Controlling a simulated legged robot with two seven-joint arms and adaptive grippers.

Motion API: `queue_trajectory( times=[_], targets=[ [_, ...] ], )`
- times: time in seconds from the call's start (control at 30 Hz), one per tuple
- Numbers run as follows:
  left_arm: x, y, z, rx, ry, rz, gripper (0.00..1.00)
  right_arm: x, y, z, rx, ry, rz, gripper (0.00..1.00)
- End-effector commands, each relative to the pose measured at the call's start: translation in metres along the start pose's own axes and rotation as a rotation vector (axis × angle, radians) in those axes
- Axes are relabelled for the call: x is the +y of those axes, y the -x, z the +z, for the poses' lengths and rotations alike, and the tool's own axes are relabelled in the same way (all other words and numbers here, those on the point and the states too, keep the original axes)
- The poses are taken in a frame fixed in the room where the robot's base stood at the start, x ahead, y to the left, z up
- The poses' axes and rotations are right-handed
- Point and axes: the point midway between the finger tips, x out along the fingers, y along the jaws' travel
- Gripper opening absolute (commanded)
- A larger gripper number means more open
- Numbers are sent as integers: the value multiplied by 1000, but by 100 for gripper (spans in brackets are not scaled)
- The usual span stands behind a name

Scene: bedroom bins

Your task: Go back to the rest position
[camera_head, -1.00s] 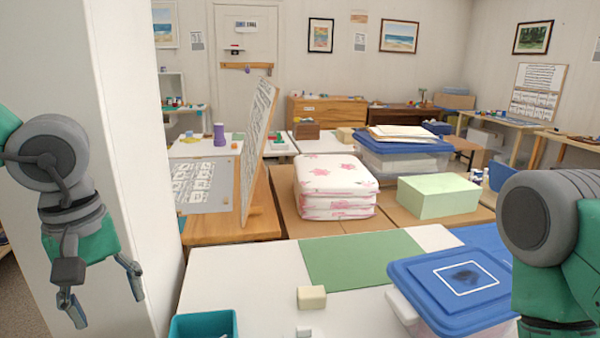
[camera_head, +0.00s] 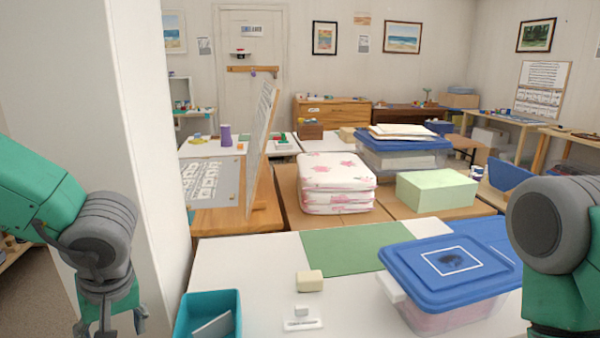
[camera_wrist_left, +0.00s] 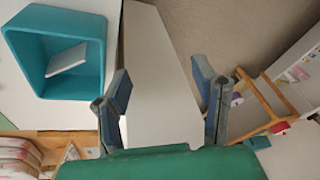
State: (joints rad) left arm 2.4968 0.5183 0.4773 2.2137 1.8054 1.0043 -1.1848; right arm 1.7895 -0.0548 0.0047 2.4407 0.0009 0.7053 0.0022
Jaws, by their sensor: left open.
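My left gripper (camera_head: 110,328) hangs at the lower left of the head view, beside the white pillar, with its fingertips at or below the bottom edge. In the left wrist view the left gripper (camera_wrist_left: 165,88) shows its two fingers spread apart with nothing between them. My right arm comes in at the right edge of the head view, and its gripper lies outside the picture.
A teal bin (camera_head: 235,318) with a pale flat piece inside stands on the white table (camera_head: 232,262). A blue-lidded box (camera_head: 450,270), a cream block (camera_head: 310,281) and a green mat (camera_head: 345,248) are also there. The white pillar (camera_head: 110,130) rises close to my left arm.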

Motion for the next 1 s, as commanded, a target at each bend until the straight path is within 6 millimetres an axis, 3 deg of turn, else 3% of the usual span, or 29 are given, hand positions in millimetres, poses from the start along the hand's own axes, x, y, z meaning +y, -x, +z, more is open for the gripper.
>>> queue_trajectory(
  times=[0.27,0.37,0.5,0.7,0.8,1.0],
  targets=[
    [-16,-98,4,196,-158,-34,53,0,0,0,-1,-1,0,40],
    [-19,-138,26,237,-277,4,53,0,0,0,0,0,0,40],
    [-23,-180,79,210,-463,89,53,0,0,0,0,1,0,40],
    [-49,-214,173,28,-687,191,53,0,0,0,0,0,0,40],
    [-65,-220,206,-61,-750,218,53,0,0,0,-1,0,0,40],
    [-82,-226,228,-141,-792,244,53,0,0,0,-1,-1,0,40]
  ],
)
